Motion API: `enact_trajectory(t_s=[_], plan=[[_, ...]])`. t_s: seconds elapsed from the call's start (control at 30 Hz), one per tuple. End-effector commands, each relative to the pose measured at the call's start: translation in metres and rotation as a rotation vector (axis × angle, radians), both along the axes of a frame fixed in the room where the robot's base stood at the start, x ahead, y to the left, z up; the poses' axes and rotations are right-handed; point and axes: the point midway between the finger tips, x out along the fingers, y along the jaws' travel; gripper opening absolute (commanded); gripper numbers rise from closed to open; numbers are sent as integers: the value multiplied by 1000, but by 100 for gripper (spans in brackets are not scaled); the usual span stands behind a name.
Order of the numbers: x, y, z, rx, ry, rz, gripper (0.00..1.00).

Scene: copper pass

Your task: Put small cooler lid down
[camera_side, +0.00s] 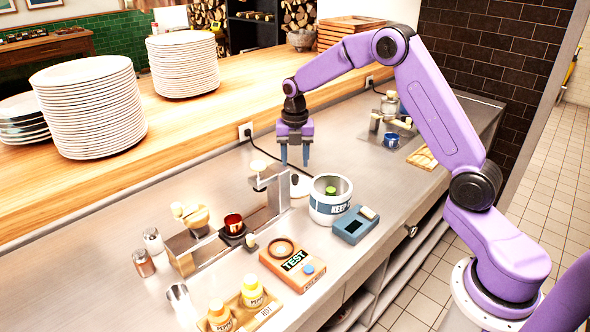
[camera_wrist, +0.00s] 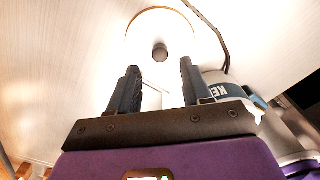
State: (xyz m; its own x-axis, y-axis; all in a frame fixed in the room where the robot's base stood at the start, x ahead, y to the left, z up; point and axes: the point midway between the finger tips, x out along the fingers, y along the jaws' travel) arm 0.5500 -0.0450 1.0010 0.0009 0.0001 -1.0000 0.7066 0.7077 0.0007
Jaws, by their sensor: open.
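The small cooler (camera_side: 327,210) is a white round tub with a blue "KEEP" band. It stands open on the steel counter with a green item (camera_side: 331,190) inside. What looks like its lid, a white disc with a dark knob (camera_side: 302,190), lies flat on the counter behind and left of the cooler. The lid (camera_wrist: 140,35) is also ahead of my fingers in the wrist view, with its knob between the finger lines. My gripper (camera_side: 295,160) is open and empty, pointing down above the lid, apart from it. The fingers (camera_wrist: 159,68) hold nothing.
A metal stand (camera_side: 262,212) with a white-topped post is close left of the lid. A blue-grey box (camera_side: 354,225) sits right of the cooler. An orange TEST box (camera_side: 292,264) is in front. A dark cord (camera_wrist: 210,25) runs past the lid. Stacked plates (camera_side: 90,105) are on the wooden shelf.

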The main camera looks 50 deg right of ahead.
Motion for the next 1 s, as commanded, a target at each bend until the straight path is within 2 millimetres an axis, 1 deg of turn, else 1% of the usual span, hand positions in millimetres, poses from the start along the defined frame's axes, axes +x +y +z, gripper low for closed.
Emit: enact_trajectory(t_s=[0.03, 0.1, 0.3, 0.5, 0.63, 0.7, 0.77, 0.87, 0.9, 0.97, 1.0], plan=[[1, 0, 12, 0, -6, 0, 49], [1, 1, 26, 1, -5, 1, 49], [1, 0, 58, 0, -3, 1, 49], [0, 0, 72, 0, 0, 0, 49], [0, 0, 74, 0, 1, 0, 49], [-2, 3, 75, 0, 0, -8, 49], [-8, 11, 77, 0, 0, -26, 49], [-26, 34, 83, 2, -3, -97, 49], [-38, 47, 85, 2, -3, -138, 49], [-58, 65, 90, 3, -6, -208, 49], [-73, 77, 92, 4, -7, -257, 49]])
